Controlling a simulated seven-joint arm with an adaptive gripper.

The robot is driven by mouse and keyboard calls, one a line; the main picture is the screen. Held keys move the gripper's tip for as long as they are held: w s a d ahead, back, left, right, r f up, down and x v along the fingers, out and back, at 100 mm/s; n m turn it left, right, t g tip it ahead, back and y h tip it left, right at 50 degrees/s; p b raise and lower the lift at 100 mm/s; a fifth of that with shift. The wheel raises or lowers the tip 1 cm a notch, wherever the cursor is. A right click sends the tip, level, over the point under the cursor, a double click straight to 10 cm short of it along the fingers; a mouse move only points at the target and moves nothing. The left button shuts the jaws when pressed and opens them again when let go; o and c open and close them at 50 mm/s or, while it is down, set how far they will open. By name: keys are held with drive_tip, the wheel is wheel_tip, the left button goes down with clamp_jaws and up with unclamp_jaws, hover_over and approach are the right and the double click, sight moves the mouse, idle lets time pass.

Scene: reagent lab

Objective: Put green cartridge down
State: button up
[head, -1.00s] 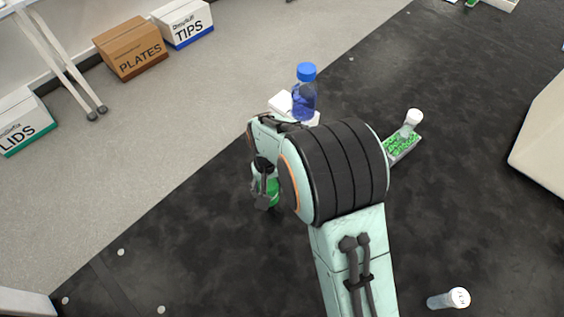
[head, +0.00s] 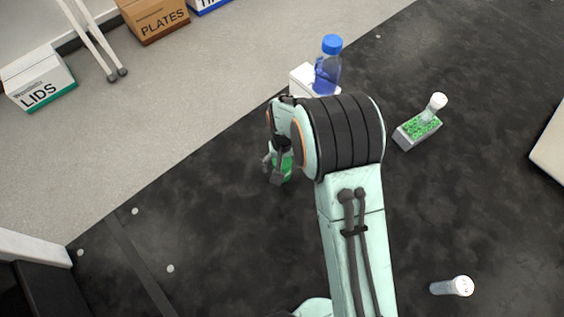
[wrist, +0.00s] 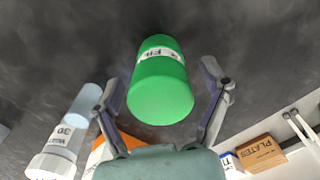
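The green cartridge (wrist: 160,85), a cylinder with a white label band, sits between the two fingers of my gripper (wrist: 163,88) in the wrist view. The fingers are spread, with a narrow gap showing on each side of the cartridge. In the head view the cartridge (head: 286,167) is partly hidden by my gripper (head: 276,165) and wrist, low over the dark bench top. Whether its base touches the bench is hard to tell.
A blue-capped bottle (head: 327,70) stands by a white block (head: 302,82) behind my gripper. A grey rack with green contents (head: 417,131) and a white-capped vial stand to the right. Another white-capped vial (head: 452,287) lies at front right. Bench left of my gripper is clear.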

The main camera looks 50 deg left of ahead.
wheel_tip(320, 180, up, 12)
drive_tip(key=shift+r, duration=0.2)
idle(0.4)
drive_tip(key=shift+w+d+r, duration=0.15)
drive_tip(key=shift+d, duration=0.1)
drive_tip(key=w+d+r+m, duration=0.25)
drive_tip(key=d+r, duration=0.25)
drive_tip(key=d, duration=0.6)
drive_tip(key=w+d+r+m, duration=0.1)
drive_tip(key=d+r+m, duration=0.25)
drive_tip(key=d, duration=0.65)
drive_tip(key=s+d+m, duration=0.4)
drive_tip(key=s+d, duration=0.7)
drive_tip(key=d, duration=0.2)
drive_tip(key=shift+d+r+y, duration=0.2)
drive_tip(key=shift+r+y, duration=0.1)
drive_tip(key=shift+y, duration=0.1)
